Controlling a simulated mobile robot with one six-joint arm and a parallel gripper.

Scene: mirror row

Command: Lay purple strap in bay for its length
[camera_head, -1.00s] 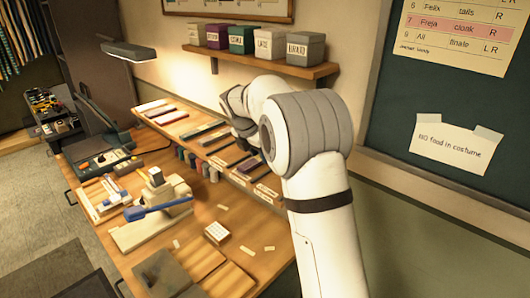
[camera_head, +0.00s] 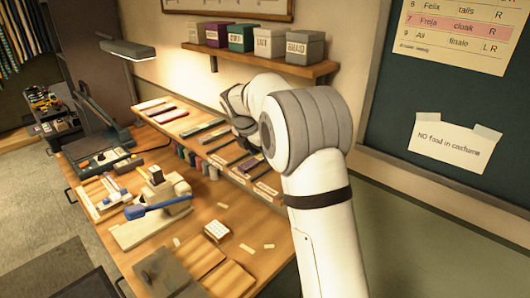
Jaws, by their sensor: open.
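A dark purple strip (camera_head: 249,163), which looks like the purple strap, lies in the sloped rack on the bench just below my gripper. The rack (camera_head: 187,134) has several bays side by side, with strips of different lengths and colours in them and pale labels along its front edge. My gripper (camera_head: 243,133) is above the rack's right part, close over the purple strip. It is small and partly covered by my own arm. Its jaws are open, and I see nothing held. I cannot tell whether it touches the strip. The rack's right end is hidden behind my arm.
A shelf (camera_head: 262,63) with several labelled boxes hangs above the rack. Several small coloured spools (camera_head: 200,163) stand along the rack's front. A clamp-like device with a blue handle (camera_head: 158,206) and a white block (camera_head: 217,231) stand on the bench. A lamp (camera_head: 128,50) overhangs the left.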

